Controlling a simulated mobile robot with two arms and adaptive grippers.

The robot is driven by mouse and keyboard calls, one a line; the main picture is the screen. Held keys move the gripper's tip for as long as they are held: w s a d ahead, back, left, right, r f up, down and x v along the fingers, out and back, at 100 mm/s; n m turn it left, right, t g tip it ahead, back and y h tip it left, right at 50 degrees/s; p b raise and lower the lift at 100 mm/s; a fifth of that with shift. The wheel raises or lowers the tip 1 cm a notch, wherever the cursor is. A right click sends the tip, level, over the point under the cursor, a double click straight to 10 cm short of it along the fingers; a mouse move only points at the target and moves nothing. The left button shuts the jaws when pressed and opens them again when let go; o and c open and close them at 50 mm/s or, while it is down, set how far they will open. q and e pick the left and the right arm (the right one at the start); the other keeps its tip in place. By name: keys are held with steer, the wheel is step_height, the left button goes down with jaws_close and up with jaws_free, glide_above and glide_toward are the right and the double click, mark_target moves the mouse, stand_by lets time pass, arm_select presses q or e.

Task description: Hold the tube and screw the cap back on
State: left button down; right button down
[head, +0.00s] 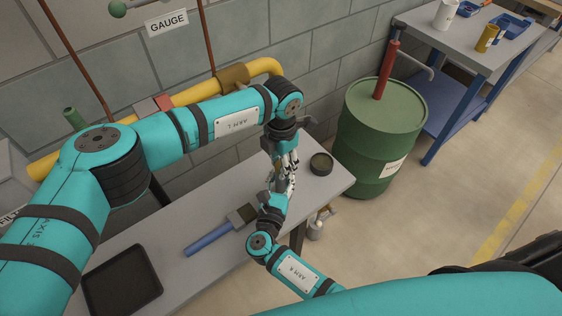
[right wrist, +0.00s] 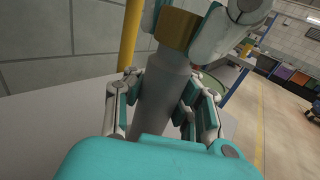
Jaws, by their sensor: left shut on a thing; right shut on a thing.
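My left gripper (head: 288,158) reaches down from above and my right gripper (head: 277,190) comes up from below; they meet over the table's far right part. In the right wrist view, a grey tube (right wrist: 161,90) stands slightly tilted between the fingers of my right gripper (right wrist: 163,84), which is shut on it. An ochre-brown cap (right wrist: 177,28) is at the tube's upper end, with my left gripper (right wrist: 190,22) shut on it. The cap is in line with the tube and looks in contact; whether its thread is engaged is hidden. Both are mostly hidden by fingers in the head view.
The grey table (head: 185,205) holds a round dark dish (head: 321,164), a blue-handled tool (head: 208,237) and a black tray (head: 123,282). A green drum (head: 382,145) stands beyond its right end. A yellow pipe (head: 200,92) runs along the wall behind my left arm.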

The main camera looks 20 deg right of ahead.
arm_select(q)
steer(key=m, duration=0.8)
steer(key=c, duration=0.9)
jaws_free()
step_height(320, 180, up, 12)
arm_select(e)
steer(key=c, duration=1.1)
jaws_free()
steer(key=shift+c, duration=0.2)
